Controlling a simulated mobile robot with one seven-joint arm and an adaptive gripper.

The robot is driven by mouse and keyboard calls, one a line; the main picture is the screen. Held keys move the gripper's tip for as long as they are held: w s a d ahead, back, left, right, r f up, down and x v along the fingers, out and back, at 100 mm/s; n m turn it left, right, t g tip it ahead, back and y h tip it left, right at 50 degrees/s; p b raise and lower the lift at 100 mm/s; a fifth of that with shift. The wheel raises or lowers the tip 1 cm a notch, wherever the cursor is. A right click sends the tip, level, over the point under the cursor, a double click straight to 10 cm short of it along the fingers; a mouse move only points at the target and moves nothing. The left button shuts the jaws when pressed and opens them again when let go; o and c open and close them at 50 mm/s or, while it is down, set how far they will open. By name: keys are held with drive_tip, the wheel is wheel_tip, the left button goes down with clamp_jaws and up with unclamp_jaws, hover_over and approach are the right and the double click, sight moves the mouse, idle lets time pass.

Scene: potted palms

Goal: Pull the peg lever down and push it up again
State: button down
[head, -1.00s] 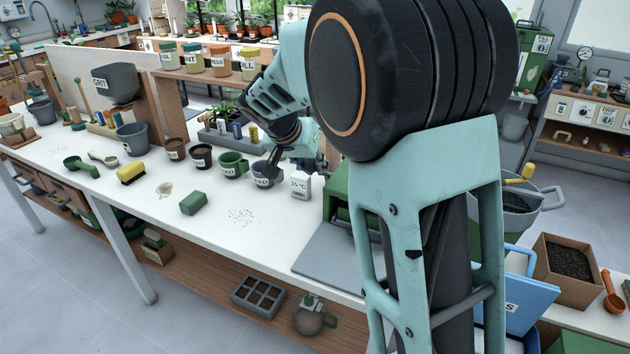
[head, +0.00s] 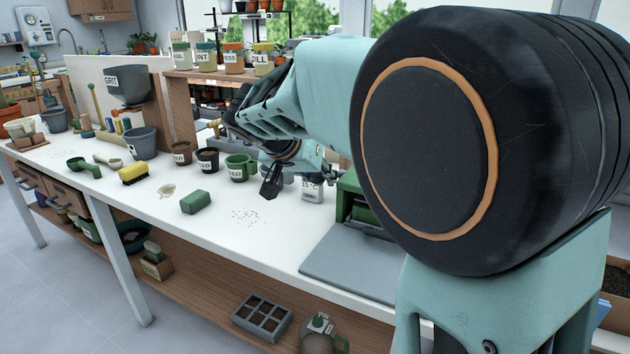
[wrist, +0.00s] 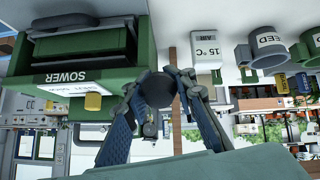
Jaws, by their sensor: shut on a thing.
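The green sower (wrist: 95,68), labelled SOWER, fills the upper left of the wrist view, which looks upside down. In the head view the sower (head: 352,205) is partly hidden behind my arm. My gripper (wrist: 160,92) is beside the sower, with its fingers closed around a dark, round-ended piece (wrist: 156,88), which looks like the knob of the peg lever. How the lever joins the sower is hidden. In the head view my gripper (head: 271,186) hangs over the white bench, left of the sower, and the lever cannot be made out.
A SEED cup (wrist: 267,46), a green mug (head: 239,167) and a green sponge block (head: 195,202) are on the bench. A grey tray (head: 345,266) lies before the sower. The front bench middle is mostly clear.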

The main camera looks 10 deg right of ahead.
drive_tip(key=shift+s+a+f+b, duration=0.15)
drive_tip(key=shift+s+f+b, duration=0.05)
drive_tip(key=shift+f+b, duration=0.55)
drive_tip(key=shift+s+a+f+b, duration=0.15)
drive_tip(key=shift+f+b, duration=0.5)
drive_tip(key=shift+b, duration=0.05)
drive_tip(key=c, duration=1.6)
unclamp_jaws()
drive_tip(key=shift+w, duration=0.1)
drive_tip(key=shift+r, duration=0.1)
drive_tip(key=v, duration=1.2)
